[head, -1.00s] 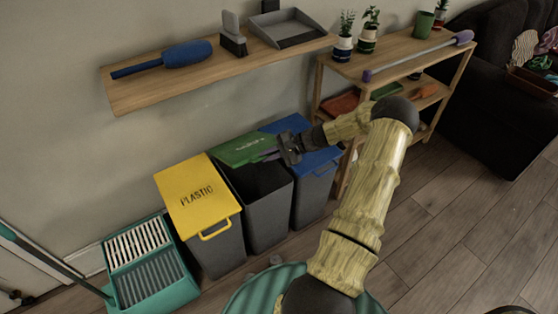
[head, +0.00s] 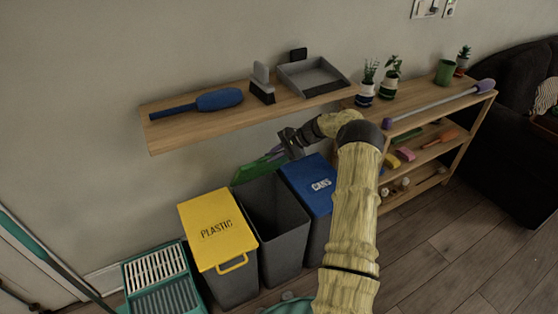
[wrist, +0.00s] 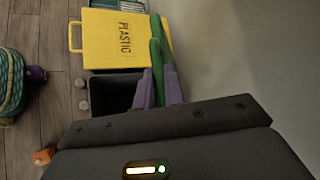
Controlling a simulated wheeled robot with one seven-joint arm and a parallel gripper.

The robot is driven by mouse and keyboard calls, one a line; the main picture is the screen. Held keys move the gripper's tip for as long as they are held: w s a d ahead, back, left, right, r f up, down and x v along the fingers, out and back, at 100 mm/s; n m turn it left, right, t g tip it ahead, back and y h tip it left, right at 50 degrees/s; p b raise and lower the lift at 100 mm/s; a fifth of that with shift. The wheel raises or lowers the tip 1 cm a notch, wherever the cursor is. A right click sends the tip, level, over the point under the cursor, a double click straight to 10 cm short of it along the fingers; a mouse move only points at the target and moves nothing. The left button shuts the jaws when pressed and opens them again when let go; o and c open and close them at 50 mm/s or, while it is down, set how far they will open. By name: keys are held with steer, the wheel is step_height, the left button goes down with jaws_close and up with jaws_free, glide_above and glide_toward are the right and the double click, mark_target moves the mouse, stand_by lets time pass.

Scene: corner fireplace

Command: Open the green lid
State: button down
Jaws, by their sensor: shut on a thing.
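The green lid (head: 251,171) is tilted steeply up at the back of the middle grey bin (head: 283,240), close to the wall. The bin's dark inside shows open below it. My gripper (head: 274,154) is shut on the green lid, reaching it from the right. In the wrist view the lid shows nearly edge-on as a green strip (wrist: 156,52) between the purple fingers of my gripper (wrist: 160,84). The bin's opening (wrist: 108,92) shows to the left of the fingers.
A yellow PLASTIC bin (head: 217,230) stands left of the middle bin, and a blue-lidded CANS bin (head: 307,178) stands right. A wooden wall shelf (head: 180,132) hangs just above my gripper. A wooden rack (head: 437,155) stands to the right.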

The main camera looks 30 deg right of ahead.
steer(key=shift+w, duration=0.15)
steer(key=c, duration=1.5)
jaws_free()
steer(key=v, duration=1.7)
steer(key=shift+d+r+b, duration=0.15)
steer(key=shift+b, duration=0.2)
